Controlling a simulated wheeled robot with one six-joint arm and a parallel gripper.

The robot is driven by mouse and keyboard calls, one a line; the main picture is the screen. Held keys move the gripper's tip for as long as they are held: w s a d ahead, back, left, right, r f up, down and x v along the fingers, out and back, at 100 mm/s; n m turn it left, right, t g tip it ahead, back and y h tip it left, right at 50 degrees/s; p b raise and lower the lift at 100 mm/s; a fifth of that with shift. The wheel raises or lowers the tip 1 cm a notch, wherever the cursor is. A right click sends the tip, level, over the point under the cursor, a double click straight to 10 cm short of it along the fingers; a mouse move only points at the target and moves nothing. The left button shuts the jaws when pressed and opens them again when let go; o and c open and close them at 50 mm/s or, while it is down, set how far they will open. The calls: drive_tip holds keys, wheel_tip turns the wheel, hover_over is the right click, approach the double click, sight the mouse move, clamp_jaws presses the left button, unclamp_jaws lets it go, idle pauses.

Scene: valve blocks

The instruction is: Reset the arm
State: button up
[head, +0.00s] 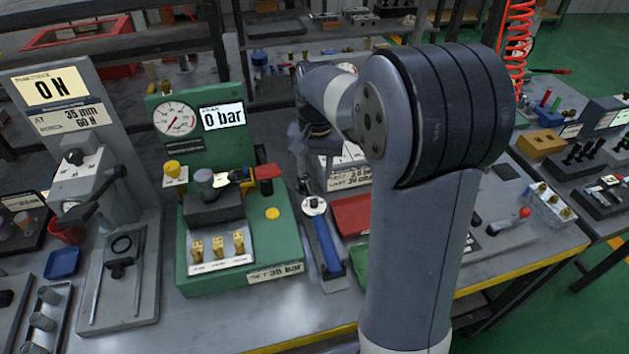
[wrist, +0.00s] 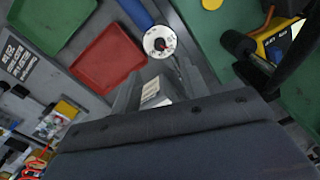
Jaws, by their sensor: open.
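My arm rises in front of the bench in the head view and bends back to the left. My gripper (head: 299,145) hangs above the bench, just right of the green valve block's gauge panel, partly hidden by my wrist. In the wrist view my gripper (wrist: 158,82) shows two grey fingers apart, with nothing held between them. A small white label shows in the gap, below the fingers. The blue torque wrench (head: 322,238), with a round white dial (wrist: 160,42), lies beyond the fingertips and looks apart from them.
The green valve block (head: 279,245) with a gauge and "0 bar" display stands left of my gripper. A red tray (head: 352,216) and a green tray (wrist: 50,22) lie beside the wrench. Shelving stands behind.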

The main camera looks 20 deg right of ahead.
sight(314, 201)
drive_tip(key=shift+r, duration=0.45)
drive_tip(key=shift+f, duration=0.1)
wheel_tip(314, 201, down, 11)
drive_tip(key=shift+a+r, duration=0.1)
drive_tip(key=shift+r, duration=0.1)
drive_tip(key=shift+r, duration=0.1)
idle(0.4)
